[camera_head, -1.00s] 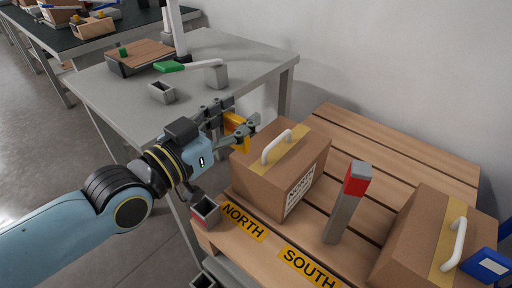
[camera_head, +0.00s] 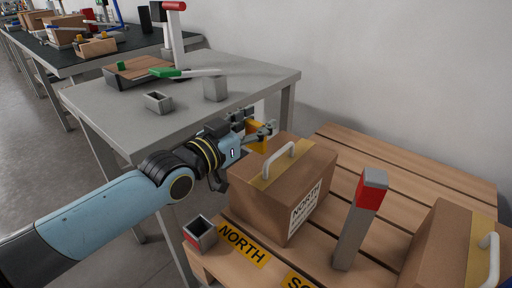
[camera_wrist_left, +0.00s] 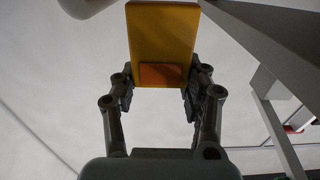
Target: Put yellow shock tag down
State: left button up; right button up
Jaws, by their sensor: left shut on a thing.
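The yellow shock tag (camera_head: 256,134) is held in my left gripper (camera_head: 258,128), just behind and above the cardboard box labelled NORTH (camera_head: 266,205). In the left wrist view the tag (camera_wrist_left: 162,35) is a flat yellow plate with an orange patch, clamped between both fingers of the left gripper (camera_wrist_left: 157,88). In the head view the fingers partly hide the tag. I cannot tell whether it touches the box. My right gripper is not in view.
The NORTH box has a white handle (camera_head: 279,160) and stands on a wooden pallet (camera_head: 345,185). A grey post with a red band (camera_head: 359,220) stands to its right, then a second box (camera_head: 440,250). A small grey holder (camera_head: 200,235) sits at the pallet's left corner. A grey table (camera_head: 150,135) lies behind.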

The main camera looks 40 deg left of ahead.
aim_at(256, 150)
pick_arm(q)
notch_tip(256, 150, down, 4)
jog(key=b, duration=0.3)
jog(key=shift+r, duration=0.25)
jog(key=o, duration=0.7)
jog(key=shift+o, duration=0.9)
